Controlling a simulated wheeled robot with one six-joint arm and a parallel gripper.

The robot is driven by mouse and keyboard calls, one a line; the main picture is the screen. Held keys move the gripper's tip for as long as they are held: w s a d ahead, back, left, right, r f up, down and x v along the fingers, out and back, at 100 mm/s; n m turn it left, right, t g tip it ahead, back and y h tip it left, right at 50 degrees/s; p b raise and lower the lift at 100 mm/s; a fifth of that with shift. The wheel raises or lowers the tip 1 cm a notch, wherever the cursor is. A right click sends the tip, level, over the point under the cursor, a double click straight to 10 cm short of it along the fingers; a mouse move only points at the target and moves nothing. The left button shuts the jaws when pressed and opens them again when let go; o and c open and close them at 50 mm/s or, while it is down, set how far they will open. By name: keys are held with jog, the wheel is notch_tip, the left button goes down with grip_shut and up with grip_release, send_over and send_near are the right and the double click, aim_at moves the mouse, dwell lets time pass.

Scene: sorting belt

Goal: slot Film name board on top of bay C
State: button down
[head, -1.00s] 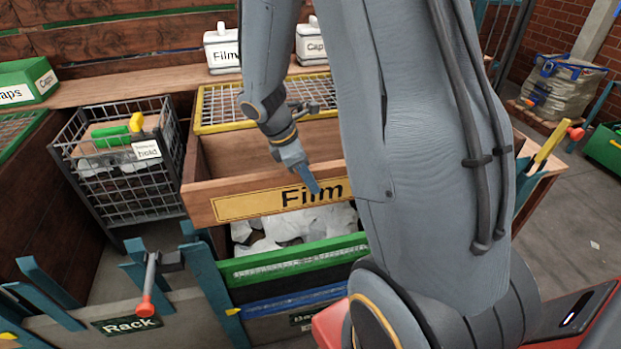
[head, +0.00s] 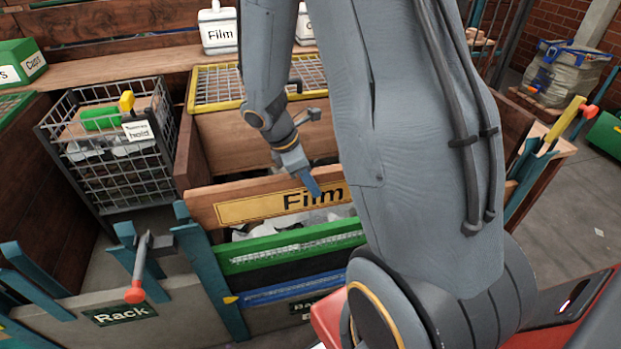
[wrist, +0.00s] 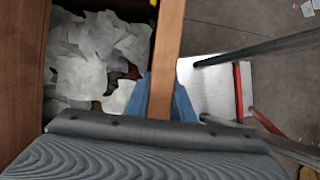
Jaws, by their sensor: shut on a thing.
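The Film name board (head: 235,210) is a wooden plank with a yellow "Film" label, seen in the head view just above the bay's front. My gripper (head: 314,188) is shut on its upper edge. In the wrist view my blue fingers (wrist: 180,105) stand either side of the plank (wrist: 167,60). The bay front is a stack of boards, with a green board (head: 245,259) on top and a blue one (head: 265,296) below. A narrow gap with white film shows between plank and green board. My arm hides the right end, and the bay's sign is partly covered.
A teal post (head: 210,270) stands at the bay's left front corner. A wire cage (head: 115,165) is to the left, and a yellow-framed mesh (head: 215,85) lies behind. Open floor lies right.

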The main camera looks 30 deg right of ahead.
aim_at(300, 192)
jog(key=shift+f+b, duration=2.8)
jog(key=shift+f, duration=1.25)
jog(key=shift+f, duration=0.25)
jog(key=shift+f+b, duration=0.5)
jog(key=shift+b, duration=0.05)
jog(key=c, duration=1.4)
grip_release()
jog(key=shift+c, duration=0.2)
jog(key=v, duration=0.8)
jog(key=shift+s, duration=0.1)
